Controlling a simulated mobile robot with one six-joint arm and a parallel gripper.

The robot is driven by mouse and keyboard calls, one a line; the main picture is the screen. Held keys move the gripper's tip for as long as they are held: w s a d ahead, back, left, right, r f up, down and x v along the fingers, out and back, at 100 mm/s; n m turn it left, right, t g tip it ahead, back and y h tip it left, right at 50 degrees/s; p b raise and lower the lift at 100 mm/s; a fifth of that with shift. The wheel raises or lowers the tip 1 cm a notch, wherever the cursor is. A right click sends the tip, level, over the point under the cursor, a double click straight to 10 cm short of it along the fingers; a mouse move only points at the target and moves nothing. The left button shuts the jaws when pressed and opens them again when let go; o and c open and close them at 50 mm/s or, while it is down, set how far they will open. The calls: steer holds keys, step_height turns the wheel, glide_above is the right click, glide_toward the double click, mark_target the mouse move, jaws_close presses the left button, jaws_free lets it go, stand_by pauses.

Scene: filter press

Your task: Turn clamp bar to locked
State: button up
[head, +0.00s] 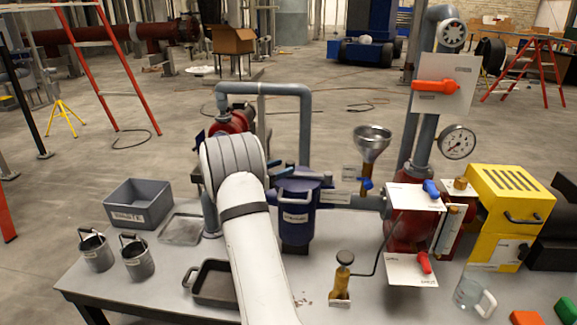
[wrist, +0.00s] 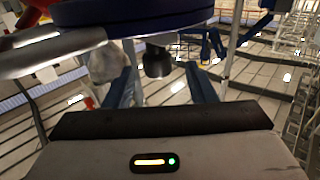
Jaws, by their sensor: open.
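The blue filter vessel (head: 297,212) stands on the bench just right of my arm, with a pale handle on its front. A dark bar, which looks like the clamp bar (head: 312,180), lies across its top; its lock state is not clear. My gripper (wrist: 160,75) is open, with a blue finger on each side of the wrist view. A dark knob-like end (wrist: 157,62) shows between the fingers, below a blue disc (wrist: 150,14); I cannot tell whether they touch it. My arm hides much of the gripper in the head view.
A grey bar (wrist: 50,50) crosses the left of the wrist view. Right of the vessel are a funnel (head: 372,140), valve panels (head: 411,197) and a yellow box (head: 508,205). A black tray (head: 212,290), pails (head: 96,252) and a grey bin (head: 138,203) are left.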

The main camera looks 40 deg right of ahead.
steer(key=a, duration=0.3)
steer(key=shift+w+a, duration=0.2)
steer(key=shift+a, duration=0.15)
steer(key=w+a+r+n+t+y+p, duration=0.1)
steer(key=w+a+r+n+t+y, duration=0.1)
steer(key=w+a+r+n+t, duration=0.35)
steer(key=a+r+n+t+y+p, duration=0.1)
steer(key=a+r+n+t+y, duration=0.3)
steer(key=a, duration=0.6)
steer(key=a+r+n+t+y+p, duration=0.1)
steer(key=a+r+n+t+y, duration=0.2)
steer(key=a+t+y, duration=0.35)
steer(key=s+a+n+g+y+p, duration=0.1)
steer(key=s+a+g+y, duration=0.15)
steer(key=a, duration=0.35)
steer(key=s+a+n+g+y, duration=0.1)
steer(key=s+a+n+y, duration=0.1)
steer(key=s+a, duration=0.25)
steer(key=s+a+f+n+g+p, duration=0.1)
steer(key=s+a+f+n+g, duration=0.1)
steer(key=s, duration=1.1)
steer(key=s+a+f+n+g+y+p, duration=0.1)
steer(key=s+a+f+g, duration=0.2)
steer(key=s, duration=1.1)
steer(key=a+g, duration=0.1)
steer(key=g, duration=0.2)
steer(key=shift+a+f+n, duration=0.3)
steer(key=shift+f+n, duration=0.05)
steer(key=shift+f, duration=0.05)
